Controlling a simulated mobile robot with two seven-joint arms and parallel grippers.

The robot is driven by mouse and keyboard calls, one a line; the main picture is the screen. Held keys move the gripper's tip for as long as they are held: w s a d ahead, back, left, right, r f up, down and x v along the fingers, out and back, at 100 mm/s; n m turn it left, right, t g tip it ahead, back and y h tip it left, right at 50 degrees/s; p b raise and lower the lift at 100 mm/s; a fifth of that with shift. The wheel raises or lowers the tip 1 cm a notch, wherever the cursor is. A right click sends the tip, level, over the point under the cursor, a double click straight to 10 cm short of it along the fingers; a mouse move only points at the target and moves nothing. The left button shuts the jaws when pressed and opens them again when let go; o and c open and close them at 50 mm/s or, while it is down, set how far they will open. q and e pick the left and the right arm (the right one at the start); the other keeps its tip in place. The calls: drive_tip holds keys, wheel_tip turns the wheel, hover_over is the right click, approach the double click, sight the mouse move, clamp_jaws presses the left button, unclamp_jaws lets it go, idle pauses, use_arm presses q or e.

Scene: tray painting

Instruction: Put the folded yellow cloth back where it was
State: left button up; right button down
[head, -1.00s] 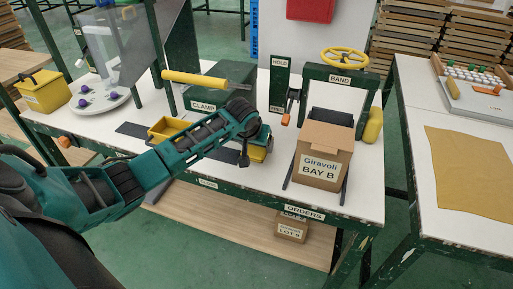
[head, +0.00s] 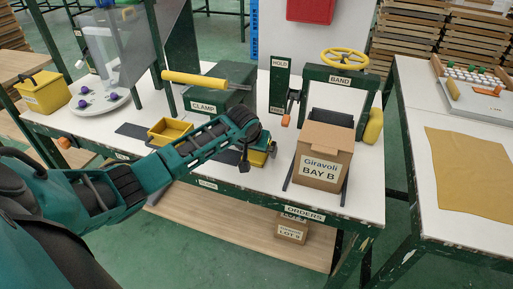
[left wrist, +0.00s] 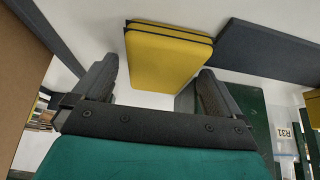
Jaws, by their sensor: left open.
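The folded yellow cloth (left wrist: 167,55) lies on the white bench top, seen in the left wrist view as a thick yellow block with a dark line between its layers. It also shows in the head view (head: 259,158), partly covered by my gripper. My left gripper (left wrist: 157,72) is open, with one finger on each side of the cloth's near end. I cannot tell whether the fingers touch it. My right gripper is out of view.
A cardboard box marked BAY B (head: 321,158) stands just right of my gripper. A yellow bin (head: 170,131) and the green clamp unit (head: 217,97) are to the left and behind. A flat tan-yellow sheet (head: 470,172) lies on the right table.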

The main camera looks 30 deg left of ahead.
use_arm(q)
drive_tip(key=shift+r, duration=0.1)
drive_tip(key=shift+r, duration=0.3)
drive_tip(key=p+v, duration=0.2)
drive_tip(key=v, duration=0.5)
drive_tip(key=shift+s, duration=0.1)
drive_tip(key=shift+d+f, duration=0.1)
drive_tip(key=shift+f, duration=0.05)
